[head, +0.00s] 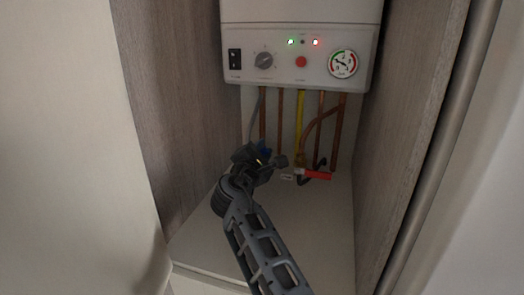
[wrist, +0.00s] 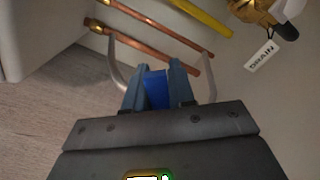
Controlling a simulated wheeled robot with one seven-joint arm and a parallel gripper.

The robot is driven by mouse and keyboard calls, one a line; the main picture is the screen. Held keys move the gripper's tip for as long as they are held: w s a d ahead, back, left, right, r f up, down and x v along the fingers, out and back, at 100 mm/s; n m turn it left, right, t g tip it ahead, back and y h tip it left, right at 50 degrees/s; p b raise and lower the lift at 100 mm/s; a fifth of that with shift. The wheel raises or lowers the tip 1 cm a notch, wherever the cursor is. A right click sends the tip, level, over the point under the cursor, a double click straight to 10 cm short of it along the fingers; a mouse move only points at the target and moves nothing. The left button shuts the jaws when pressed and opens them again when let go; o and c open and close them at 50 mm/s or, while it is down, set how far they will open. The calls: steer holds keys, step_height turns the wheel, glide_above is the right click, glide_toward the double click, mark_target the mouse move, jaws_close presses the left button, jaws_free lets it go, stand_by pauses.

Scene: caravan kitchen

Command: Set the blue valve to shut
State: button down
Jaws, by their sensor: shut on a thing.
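The blue valve handle (wrist: 157,90) sits between the two fingers of my gripper (wrist: 160,84) in the wrist view, and the gripper is shut on it. The valve body and its joint to the pipe are hidden behind the fingers. In the head view a bit of the blue handle (head: 264,150) shows just above my gripper (head: 268,158), at the foot of the left copper pipes. I cannot tell the handle's exact angle to its pipe.
A white boiler (head: 300,45) hangs above, with copper pipes and a yellow pipe (head: 300,125) below it. A red handle (head: 317,174) is close to the right of my gripper. A DRAIN tag (wrist: 262,55) hangs from a brass valve. Wood-grain walls close in both sides.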

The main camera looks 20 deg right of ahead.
steer(key=shift+f+b, duration=0.2)
steer(key=shift+b, duration=0.1)
steer(key=f+m+b, duration=0.1)
steer(key=m+b, duration=0.1)
steer(key=b, duration=0.1)
steer(key=f+m+b, duration=0.1)
steer(key=m+b, duration=0.2)
steer(key=d+f+m+b, duration=0.1)
steer(key=m+b, duration=0.1)
steer(key=b, duration=0.2)
steer(key=shift+s+f+m, duration=0.3)
steer(key=shift+s+f, duration=0.05)
steer(key=shift+s, duration=0.05)
steer(key=c, duration=1)
jaws_free()
steer(key=shift+c, duration=0.2)
steer(key=shift+s, duration=0.1)
steer(key=v, duration=0.7)
steer(key=shift+s+a, duration=0.2)
steer(key=shift+s, duration=0.05)
steer(key=shift+r, duration=0.1)
